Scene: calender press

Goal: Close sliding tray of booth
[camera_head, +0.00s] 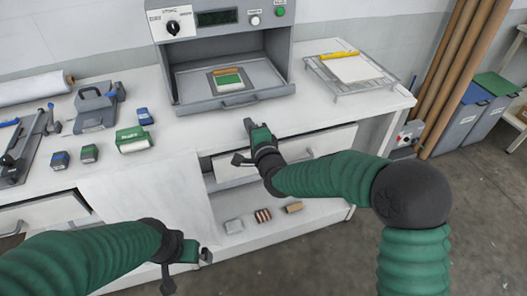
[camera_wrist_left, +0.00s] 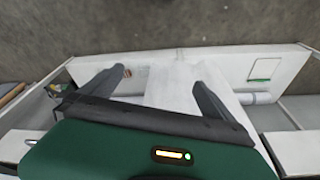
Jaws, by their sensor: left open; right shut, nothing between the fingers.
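The grey booth (camera_head: 227,47) stands at the back of the white bench, its front open. Its sliding tray (camera_head: 256,80) sticks out at the front, with a handle (camera_head: 240,102) on its front edge.
A wire rack (camera_head: 352,87) with a white sheet and yellow tool stands right of the booth. Stamps and a green box (camera_head: 133,140) lie on the left. A drawer (camera_head: 295,150) stands partly open below my right gripper. Small blocks (camera_head: 263,215) lie on the lower shelf.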

